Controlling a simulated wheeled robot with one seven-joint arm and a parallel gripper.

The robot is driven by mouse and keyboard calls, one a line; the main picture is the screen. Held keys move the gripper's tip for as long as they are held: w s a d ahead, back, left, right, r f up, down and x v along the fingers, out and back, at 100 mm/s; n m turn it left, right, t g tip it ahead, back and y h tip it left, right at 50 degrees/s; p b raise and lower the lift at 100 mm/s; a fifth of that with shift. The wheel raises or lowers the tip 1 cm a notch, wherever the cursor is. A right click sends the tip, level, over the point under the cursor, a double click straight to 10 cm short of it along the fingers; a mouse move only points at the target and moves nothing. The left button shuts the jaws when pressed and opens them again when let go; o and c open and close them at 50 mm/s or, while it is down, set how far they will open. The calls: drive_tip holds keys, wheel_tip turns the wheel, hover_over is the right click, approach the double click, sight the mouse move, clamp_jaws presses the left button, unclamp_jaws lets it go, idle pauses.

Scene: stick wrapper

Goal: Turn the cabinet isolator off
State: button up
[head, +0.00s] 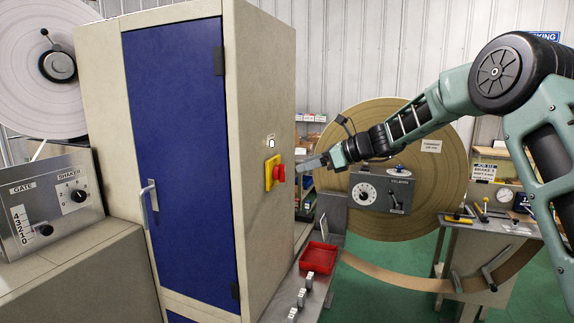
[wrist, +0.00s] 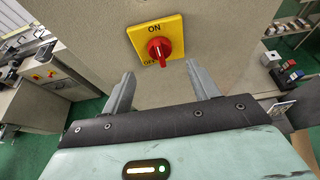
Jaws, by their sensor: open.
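The cabinet isolator is a red rotary knob (head: 279,174) on a yellow plate (head: 268,172), on the right side face of the tall cabinet. In the wrist view the red knob (wrist: 159,51) sits at top centre on the yellow plate (wrist: 175,25). "ON" is printed above it and "OFF" at lower left, partly covered by the knob. The knob's grip looks roughly upright, in line with ON. My gripper (head: 313,163) is open and empty, just right of the knob. In the wrist view its fingers (wrist: 159,72) are spread to either side below the knob, apart from it.
The cabinet has a blue door (head: 180,150) with a handle. A red tray (head: 318,258) and several small switches stand below, on a ledge beside the cabinet. A grey control box (head: 381,193) and a large brown roll (head: 420,220) stand behind my arm.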

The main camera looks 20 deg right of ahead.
sight(280, 173)
drive_tip(key=p+x, duration=0.2)
drive_tip(key=x, duration=0.5)
drive_tip(key=shift+a, duration=0.25)
drive_tip(key=shift+w+f, duration=0.1)
drive_tip(key=shift+f, duration=0.05)
drive_tip(key=shift+c, duration=0.3)
drive_tip(key=c, duration=0.9)
